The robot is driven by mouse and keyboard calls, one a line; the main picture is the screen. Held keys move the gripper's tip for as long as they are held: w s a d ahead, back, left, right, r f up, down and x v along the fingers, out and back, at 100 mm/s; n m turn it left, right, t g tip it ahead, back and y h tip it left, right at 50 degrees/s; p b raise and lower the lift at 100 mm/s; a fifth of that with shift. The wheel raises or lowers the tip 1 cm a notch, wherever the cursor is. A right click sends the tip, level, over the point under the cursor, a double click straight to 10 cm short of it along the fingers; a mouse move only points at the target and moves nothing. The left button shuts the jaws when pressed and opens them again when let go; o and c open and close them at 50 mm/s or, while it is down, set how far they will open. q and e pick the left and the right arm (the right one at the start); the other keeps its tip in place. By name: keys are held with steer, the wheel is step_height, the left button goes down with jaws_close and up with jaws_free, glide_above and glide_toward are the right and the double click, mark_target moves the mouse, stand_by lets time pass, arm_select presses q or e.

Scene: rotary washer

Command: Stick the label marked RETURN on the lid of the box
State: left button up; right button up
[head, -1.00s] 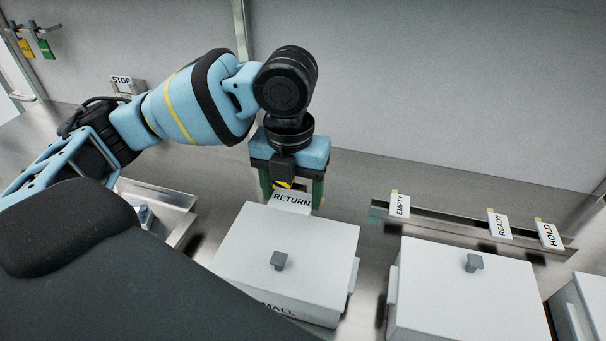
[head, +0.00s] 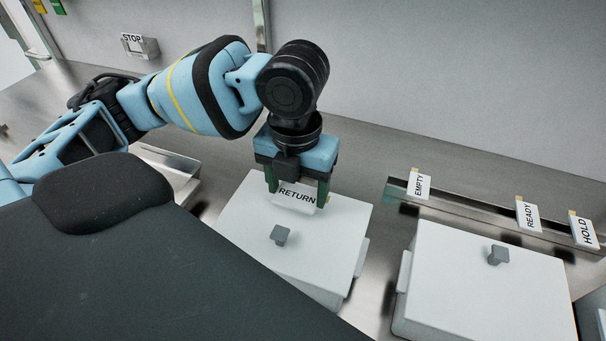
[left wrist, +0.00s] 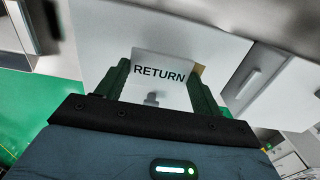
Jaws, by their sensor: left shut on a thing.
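The white RETURN label (head: 296,197) is between the green fingers of my left gripper (head: 297,190). The gripper is shut on it, and in the left wrist view the label (left wrist: 160,72) spans the gap between the fingers (left wrist: 158,85). The gripper points down over the back part of the lid of the left white box (head: 262,268), behind its grey knob (head: 280,235). I cannot tell whether the label touches the lid. My right gripper is not in view.
A second white box (head: 490,290) with a grey knob stands to the right. Behind it a rail (head: 470,215) holds labels marked EMPTY (head: 419,185), READY (head: 528,215) and HOLD (head: 584,232). A metal tray (head: 172,172) lies left of the box.

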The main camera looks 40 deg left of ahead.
mark_target(298, 195)
arm_select(q)
steer(key=shift+f, duration=1.15)
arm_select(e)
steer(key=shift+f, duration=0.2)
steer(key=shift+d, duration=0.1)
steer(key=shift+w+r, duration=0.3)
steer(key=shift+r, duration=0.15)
arm_select(q)
steer(key=shift+f+p, duration=0.1)
steer(key=shift+p, duration=0.35)
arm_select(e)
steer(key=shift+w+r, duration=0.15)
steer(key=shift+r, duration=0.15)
arm_select(q)
steer(key=shift+f, duration=0.25)
stand_by(0.9)
steer(key=o, duration=1)
